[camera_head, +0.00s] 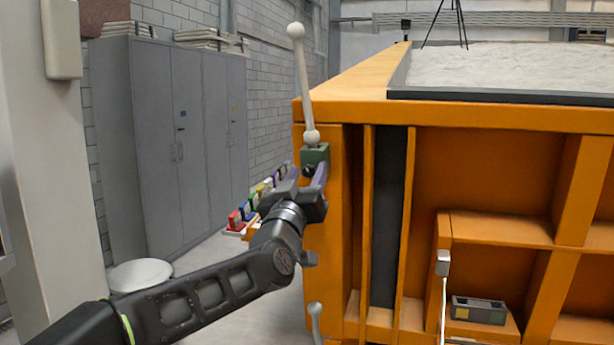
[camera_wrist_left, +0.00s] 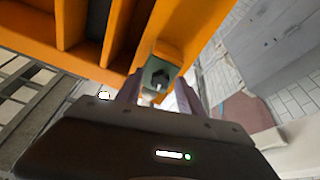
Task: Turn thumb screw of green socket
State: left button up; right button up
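The green socket (camera_head: 315,154) is a small block on the corner post of the orange sandbed frame. A white rod with ball ends (camera_head: 304,85) stands on top of it, tilted slightly. The dark thumb screw (camera_head: 308,171) is on the socket's near face. In the left wrist view, the socket (camera_wrist_left: 153,68) and thumb screw (camera_wrist_left: 161,79) show between my finger tips. My left gripper (camera_head: 305,178) is just in front of the socket, with its purple fingers apart on either side of the screw. I cannot tell whether they touch it. My right gripper is not in view.
The orange sandbed frame (camera_head: 480,118) with shelves fills the right side. Grey lockers (camera_head: 165,140) stand at the back left. Several coloured items (camera_head: 247,210) sit on a low tray behind my arm. A grey box (camera_head: 478,310) lies on a lower shelf. Open floor shows left.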

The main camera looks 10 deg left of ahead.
pick_arm(q)
jog(key=b+v, duration=0.2)
jog(key=v, duration=0.6)
dwell(0.4)
